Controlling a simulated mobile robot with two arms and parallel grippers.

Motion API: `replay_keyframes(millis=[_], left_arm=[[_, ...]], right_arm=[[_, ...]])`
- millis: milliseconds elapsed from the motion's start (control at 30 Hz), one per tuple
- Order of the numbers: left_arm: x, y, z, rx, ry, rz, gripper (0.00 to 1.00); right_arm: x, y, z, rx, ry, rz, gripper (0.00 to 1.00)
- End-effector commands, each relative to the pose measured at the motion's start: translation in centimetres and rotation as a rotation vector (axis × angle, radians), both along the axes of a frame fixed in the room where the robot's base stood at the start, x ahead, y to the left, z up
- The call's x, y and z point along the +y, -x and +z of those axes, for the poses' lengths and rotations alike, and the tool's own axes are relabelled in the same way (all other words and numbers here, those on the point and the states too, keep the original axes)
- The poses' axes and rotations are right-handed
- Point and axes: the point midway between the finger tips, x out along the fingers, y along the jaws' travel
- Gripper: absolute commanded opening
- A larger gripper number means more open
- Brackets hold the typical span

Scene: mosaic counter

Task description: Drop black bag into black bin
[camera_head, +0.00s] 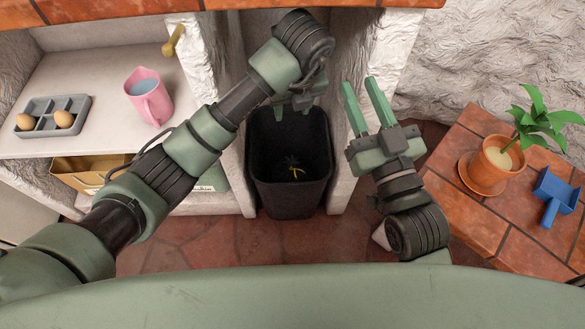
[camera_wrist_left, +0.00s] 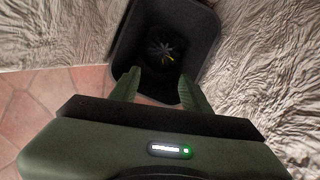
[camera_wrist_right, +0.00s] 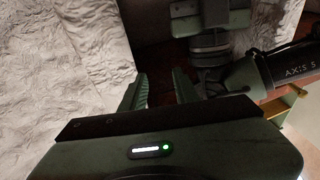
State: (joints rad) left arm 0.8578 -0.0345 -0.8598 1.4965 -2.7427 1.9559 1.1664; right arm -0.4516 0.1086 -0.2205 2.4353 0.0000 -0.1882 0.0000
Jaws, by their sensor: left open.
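The black bin (camera_head: 262,190) stands on the floor in the gap between two white walls. The black bag (camera_head: 291,161), dark with a yellow tie, lies inside at the bottom of the bin; its outline blends into the dark interior. The left wrist view also shows the bag (camera_wrist_left: 162,48) in the bin (camera_wrist_left: 122,45). My left gripper (camera_head: 292,110) is open and empty above the bin's back rim, apart from the bag. My right gripper (camera_head: 359,82) is open and empty, to the right of the bin beside the right wall.
At the left, a shelf holds a pink jug (camera_head: 152,104) and a grey egg tray (camera_head: 42,128). At the right, a brick counter (camera_head: 484,228) carries a potted plant (camera_head: 485,168) and a blue scoop (camera_head: 552,197). Floor tiles before the bin are clear.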

Motion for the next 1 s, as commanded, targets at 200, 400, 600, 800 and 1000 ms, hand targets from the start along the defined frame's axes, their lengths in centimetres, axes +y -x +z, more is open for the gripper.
replay_keyframes(millis=[200, 400, 600, 800, 1000], left_arm=[[-0.9, 3.7, 0.2, -0.001, -0.001, -0.001, 0.47], [-1.3, 5.0, 0.0, 0.0, -0.001, 0.0, 0.47], [-1.4, 5.3, 0.0, 0.0, -0.001, 0.001, 0.47], [-1.4, 5.2, 0.0, 0.0, -0.001, 0.001, 0.47], [-1.4, 5.2, 0.0, 0.0, 0.0, 0.001, 0.47]], right_arm=[[-0.6, -0.2, -4.2, 0.226, 0.059, -0.014, 0.3], [-1.0, 0.2, -6.4, 0.33, 0.086, -0.02, 0.3], [-1.0, 0.2, -6.9, 0.35, 0.09, -0.021, 0.3], [-1.0, 0.2, -6.8, 0.349, 0.09, -0.021, 0.3], [-1.0, 0.2, -6.8, 0.347, 0.09, -0.021, 0.3]])
